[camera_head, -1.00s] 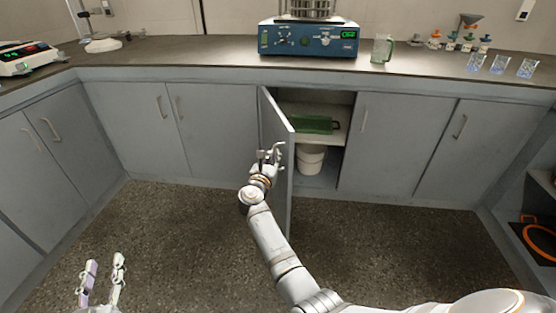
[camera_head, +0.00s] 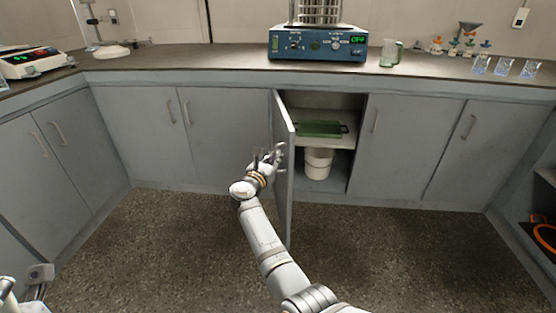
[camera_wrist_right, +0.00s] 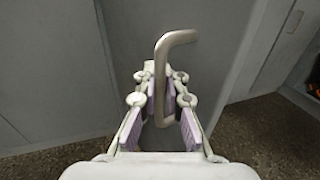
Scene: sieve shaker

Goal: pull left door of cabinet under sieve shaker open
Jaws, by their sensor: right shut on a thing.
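The left door (camera_head: 284,118) of the cabinet under the sieve shaker (camera_head: 318,42) stands swung out toward me, nearly edge-on in the head view. My right gripper (camera_head: 272,157) is at its outer face, shut on the door handle. The bent metal handle (camera_wrist_right: 162,75) rises between the fingers of my right gripper (camera_wrist_right: 160,92) in the right wrist view. The right door (camera_head: 405,150) of this cabinet is shut. Pale parts of my left gripper (camera_head: 8,288) show at the lower left corner, cut off by the frame, so its jaws cannot be judged.
Inside the open cabinet are a green tray (camera_head: 320,128) on a shelf and a white bucket (camera_head: 318,163) below. A glass beaker (camera_head: 391,54) stands on the counter (camera_head: 220,60). The speckled floor (camera_head: 390,255) before the cabinets is free. An open shelf unit (camera_head: 530,205) stands at the right.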

